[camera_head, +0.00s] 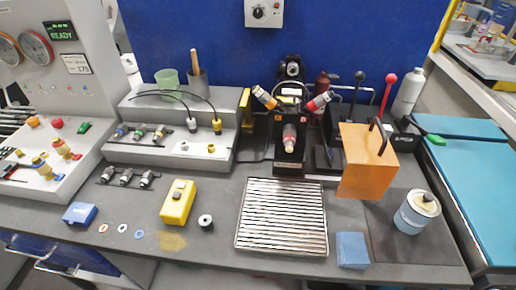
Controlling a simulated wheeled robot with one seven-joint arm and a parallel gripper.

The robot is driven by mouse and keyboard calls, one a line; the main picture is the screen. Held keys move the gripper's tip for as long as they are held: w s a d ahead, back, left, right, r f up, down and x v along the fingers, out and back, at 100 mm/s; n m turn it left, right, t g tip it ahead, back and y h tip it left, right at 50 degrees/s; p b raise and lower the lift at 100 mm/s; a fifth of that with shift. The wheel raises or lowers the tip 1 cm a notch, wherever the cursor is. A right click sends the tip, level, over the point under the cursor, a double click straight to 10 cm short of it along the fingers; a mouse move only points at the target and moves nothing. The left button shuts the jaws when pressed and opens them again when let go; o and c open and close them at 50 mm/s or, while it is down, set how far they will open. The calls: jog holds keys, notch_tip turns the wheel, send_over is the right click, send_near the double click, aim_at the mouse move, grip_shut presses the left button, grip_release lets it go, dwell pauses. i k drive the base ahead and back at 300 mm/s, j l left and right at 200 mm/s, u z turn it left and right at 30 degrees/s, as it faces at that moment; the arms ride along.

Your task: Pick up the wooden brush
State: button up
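A light wooden handle (194,62) stands upright in a dark grey cup (197,84) at the back left. It looks like the handle of the wooden brush; its lower end is hidden inside the cup, so I cannot see bristles. The cup is on top of the grey stepped console (225,103), against the blue back wall. My gripper is not in view.
A green cup (167,83) stands just left of the grey cup. Cables with plugs (192,124) lie in front. A yellow box (178,202), slatted metal tray (283,215), orange box (366,160) and tin (415,212) occupy the bench.

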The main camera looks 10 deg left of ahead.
aim_at(196, 66)
jog(key=i+j, duration=0.3)
jog(key=j, duration=0.2)
jog(key=i+j+u, duration=0.15)
jog(key=j, duration=0.4)
jog(key=i+j, duration=0.45)
jog(key=k+j+u, duration=0.05)
